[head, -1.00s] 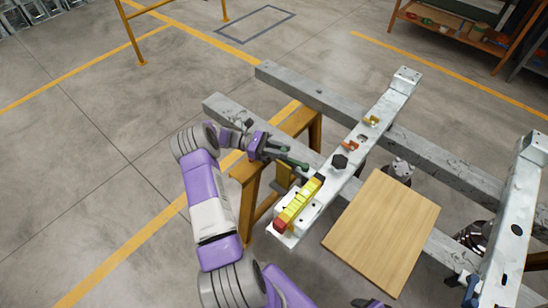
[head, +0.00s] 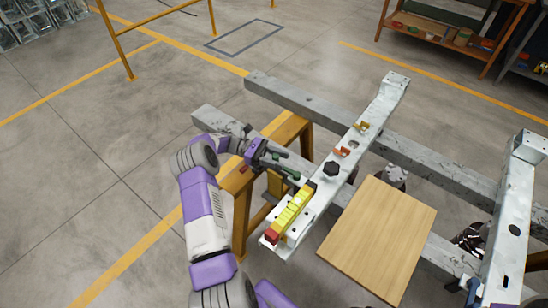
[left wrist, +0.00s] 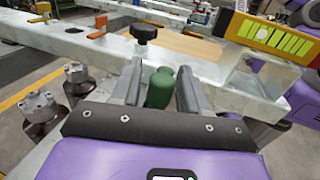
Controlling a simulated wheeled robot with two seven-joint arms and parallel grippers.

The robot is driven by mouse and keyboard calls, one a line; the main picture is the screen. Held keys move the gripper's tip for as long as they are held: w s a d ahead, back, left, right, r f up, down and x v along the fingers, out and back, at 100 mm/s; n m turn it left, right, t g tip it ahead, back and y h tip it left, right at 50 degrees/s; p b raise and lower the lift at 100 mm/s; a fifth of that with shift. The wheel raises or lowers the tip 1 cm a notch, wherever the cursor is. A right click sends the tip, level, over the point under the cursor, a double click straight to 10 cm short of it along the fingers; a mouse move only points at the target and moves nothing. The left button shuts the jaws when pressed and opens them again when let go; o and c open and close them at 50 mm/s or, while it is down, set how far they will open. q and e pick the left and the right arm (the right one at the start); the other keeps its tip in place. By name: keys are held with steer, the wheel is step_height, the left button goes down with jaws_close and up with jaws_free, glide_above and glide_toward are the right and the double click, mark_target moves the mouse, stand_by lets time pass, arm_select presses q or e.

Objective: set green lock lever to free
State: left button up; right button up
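A green lever handle (left wrist: 158,88) shows between the two fingers of my left gripper (left wrist: 160,75) in the left wrist view. The fingers stand apart on either side of it, and I see no clear contact. In the head view my left gripper (head: 284,166) is at the left side of the pale metal crossbar (head: 385,97), short of the black knob (head: 331,168). The lever's pivot and any position marks are hidden. My right gripper is not in view.
An orange lever (head: 342,151) and a yellow one (head: 361,126) sit farther along the crossbar. A yellow level with a red end (head: 292,213) lies at its near end. A wooden board (head: 378,238) is to the right. An ochre trestle (head: 241,215) stands below.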

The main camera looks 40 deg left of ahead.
arm_select(q)
steer(key=v, duration=0.8)
steer(key=shift+s+a, duration=0.15)
steer(key=shift+s, duration=0.1)
stand_by(0.7)
